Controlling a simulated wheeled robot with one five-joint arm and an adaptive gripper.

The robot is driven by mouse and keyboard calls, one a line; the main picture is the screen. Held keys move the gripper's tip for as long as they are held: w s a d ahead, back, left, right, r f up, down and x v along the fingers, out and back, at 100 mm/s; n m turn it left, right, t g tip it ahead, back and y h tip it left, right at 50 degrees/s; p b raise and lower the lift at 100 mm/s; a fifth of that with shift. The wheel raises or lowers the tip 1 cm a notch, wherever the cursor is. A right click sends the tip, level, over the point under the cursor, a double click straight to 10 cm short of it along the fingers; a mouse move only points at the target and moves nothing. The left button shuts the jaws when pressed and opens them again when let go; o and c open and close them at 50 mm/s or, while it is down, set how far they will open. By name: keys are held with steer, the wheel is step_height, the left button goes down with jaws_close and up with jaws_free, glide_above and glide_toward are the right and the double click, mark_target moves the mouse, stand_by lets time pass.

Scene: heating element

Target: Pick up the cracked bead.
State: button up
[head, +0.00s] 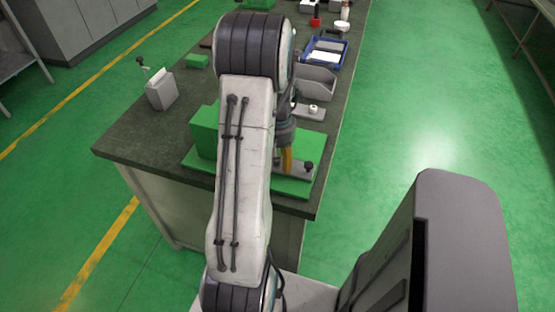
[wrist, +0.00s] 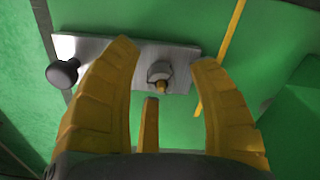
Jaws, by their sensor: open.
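My gripper (head: 287,161) is low over the green fixture (head: 292,187) at the near end of the bench; my arm hides part of both in the head view. In the wrist view, my gripper (wrist: 166,56) has its yellow fingers spread, with nothing held. A small grey rounded piece (wrist: 160,70) with a brass-coloured tip shows between the fingers, on a metal plate (wrist: 112,53). It may be the bead, but I cannot make out a crack. A dark round knob (wrist: 63,73) stands at the plate's left end.
A taller green block (head: 204,132) stands left of my arm on the bench. Another metal plate with a small pale piece (head: 313,108), a grey bin (head: 316,83) and a blue tray (head: 325,50) lie farther back. A grey holder (head: 161,91) stands at the left.

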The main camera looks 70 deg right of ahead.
steer(key=shift+o, duration=0.2)
steer(key=c, duration=0.9)
